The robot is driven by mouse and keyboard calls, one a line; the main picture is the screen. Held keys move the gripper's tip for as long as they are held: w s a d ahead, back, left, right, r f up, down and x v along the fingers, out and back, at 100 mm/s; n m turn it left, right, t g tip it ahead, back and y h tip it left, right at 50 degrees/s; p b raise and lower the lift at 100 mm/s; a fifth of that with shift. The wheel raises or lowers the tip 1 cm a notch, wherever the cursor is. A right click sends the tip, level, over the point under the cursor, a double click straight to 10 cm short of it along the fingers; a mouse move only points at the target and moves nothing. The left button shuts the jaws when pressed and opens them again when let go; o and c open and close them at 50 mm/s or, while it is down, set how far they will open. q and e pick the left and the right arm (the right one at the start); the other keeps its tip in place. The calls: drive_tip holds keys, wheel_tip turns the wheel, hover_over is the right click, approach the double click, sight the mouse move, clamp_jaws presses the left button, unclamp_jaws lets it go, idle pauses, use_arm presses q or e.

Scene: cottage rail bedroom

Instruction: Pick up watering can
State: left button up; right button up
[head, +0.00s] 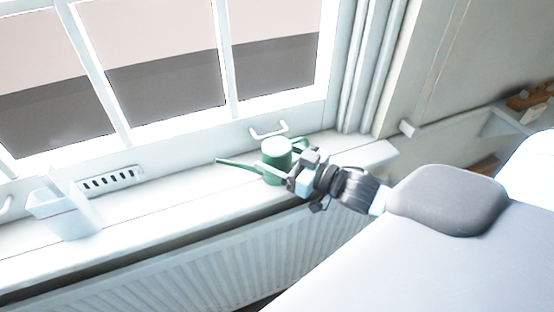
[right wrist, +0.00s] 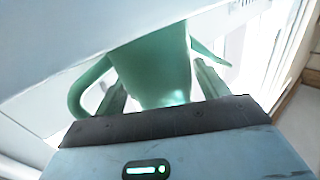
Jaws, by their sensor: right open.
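The green watering can (head: 275,163) stands upright on the white window sill, its spout to the left and its handle to the right. My right gripper (head: 298,178) is at the can's near right side and hides part of its lower body. In the right wrist view, the can's body (right wrist: 153,68) shows between the two open fingers of my right gripper (right wrist: 161,88). The curved handle lies at the left there and the spout at the right. I cannot tell whether a finger touches the can. My left gripper is not in view.
The sill (head: 170,205) runs below the window, with a ribbed radiator (head: 215,262) under it. A white box-like holder (head: 65,213) and a slotted vent (head: 110,181) are to the left. A white window handle (head: 268,131) is just behind the can.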

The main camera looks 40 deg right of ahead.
sight(278, 146)
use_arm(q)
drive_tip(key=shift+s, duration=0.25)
use_arm(e)
drive_tip(key=shift+c, duration=0.4)
drive_tip(key=c, duration=0.9)
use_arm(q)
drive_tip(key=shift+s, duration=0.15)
use_arm(e)
drive_tip(key=shift+r, duration=0.1)
